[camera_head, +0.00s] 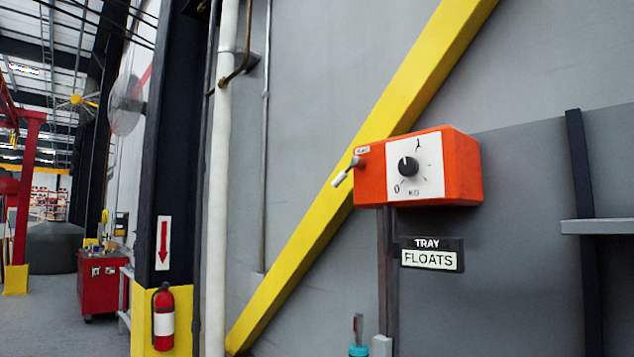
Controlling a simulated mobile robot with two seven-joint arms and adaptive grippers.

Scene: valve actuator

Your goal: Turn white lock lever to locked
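An orange actuator box (462,170) is mounted on the grey wall, right of centre. The white lock lever (341,178) sticks out from the box's left side, angled down and to the left from a metal pivot. A small label (362,150) sits above the pivot, too small to read surely. The box's front has a white dial plate (428,158) with a black knob (408,166) and the marks 0 and KG. Neither of my grippers is in view.
A sign reading TRAY FLOATS (432,254) hangs below the box. A yellow diagonal beam (300,248) runs behind it. A grey shelf (600,227) juts out at right. A fire extinguisher (163,318) and red cabinet (98,284) stand left. A teal-based object (358,350) shows at bottom.

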